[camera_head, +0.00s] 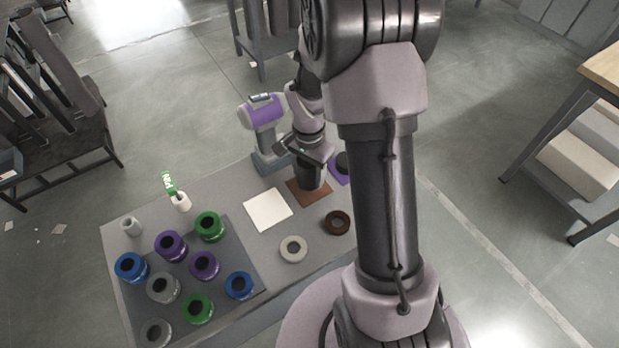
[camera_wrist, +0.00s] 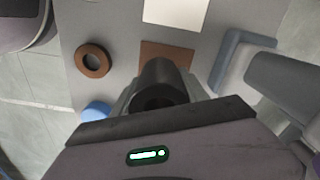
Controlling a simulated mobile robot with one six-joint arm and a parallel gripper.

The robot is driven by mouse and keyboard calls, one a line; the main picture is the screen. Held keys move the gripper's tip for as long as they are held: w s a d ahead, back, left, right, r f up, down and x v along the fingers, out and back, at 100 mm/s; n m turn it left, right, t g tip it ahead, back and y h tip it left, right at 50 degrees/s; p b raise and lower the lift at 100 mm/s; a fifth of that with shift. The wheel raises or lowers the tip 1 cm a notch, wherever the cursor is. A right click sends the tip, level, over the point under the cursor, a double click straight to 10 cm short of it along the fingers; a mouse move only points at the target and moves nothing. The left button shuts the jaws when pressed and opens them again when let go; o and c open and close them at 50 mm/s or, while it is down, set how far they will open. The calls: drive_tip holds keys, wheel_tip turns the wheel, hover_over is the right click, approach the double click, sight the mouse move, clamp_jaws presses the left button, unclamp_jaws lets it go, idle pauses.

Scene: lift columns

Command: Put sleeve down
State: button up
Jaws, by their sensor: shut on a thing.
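My gripper (camera_head: 316,158) is shut on a dark grey sleeve (camera_head: 311,179), a short hollow cylinder. The sleeve is upright over the brown square mat (camera_head: 295,186) at the table's back right. In the wrist view the sleeve (camera_wrist: 160,82) sits between the fingers, with the brown mat (camera_wrist: 168,52) showing beyond it. I cannot tell whether its bottom touches the mat. The fingers and the sleeve hide part of the mat.
A white square mat (camera_head: 268,210) lies to the left. A brown ring (camera_head: 337,223) and a pale ring (camera_head: 293,250) lie in front. A purple-and-grey device (camera_head: 264,112) stands close behind. Several coloured spools stand on a dark tray (camera_head: 243,262) at left.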

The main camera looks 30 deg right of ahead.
sight(309, 178)
drive_tip(key=f, duration=0.1)
drive_tip(key=f+b, duration=0.1)
drive_tip(key=w+f+b, duration=0.1)
drive_tip(key=shift+d+f, duration=0.3)
drive_tip(key=shift+f, duration=0.1)
drive_tip(key=shift+r, duration=0.15)
drive_tip(key=o, duration=1.5)
drive_tip(key=shift+o, duration=0.2)
